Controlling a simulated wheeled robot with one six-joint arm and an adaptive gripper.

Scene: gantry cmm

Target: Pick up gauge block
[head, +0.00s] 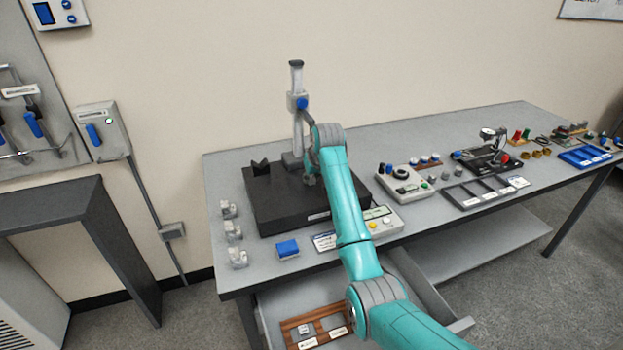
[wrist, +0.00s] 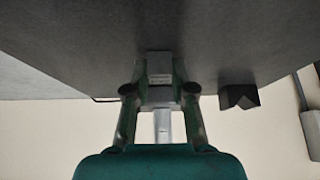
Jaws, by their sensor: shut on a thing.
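In the wrist view, a small grey metal gauge block (wrist: 159,66) sits between the two fingertips, and my gripper (wrist: 158,76) is shut on it. Behind it is the dark surface plate (wrist: 235,40); I cannot tell whether the block touches it. In the head view, my gripper (head: 310,180) is low over the right part of the black surface plate (head: 265,213), close to the measuring stand. My arm hides most of the gripper there, and I cannot make out the block.
A measuring stand (head: 297,115) rises right behind my gripper. A dark V-block (head: 260,167) stands on the plate's back left. Small clamps (head: 233,230) and a blue box (head: 287,248) lie at the front left. A control box (head: 404,181) is to the right.

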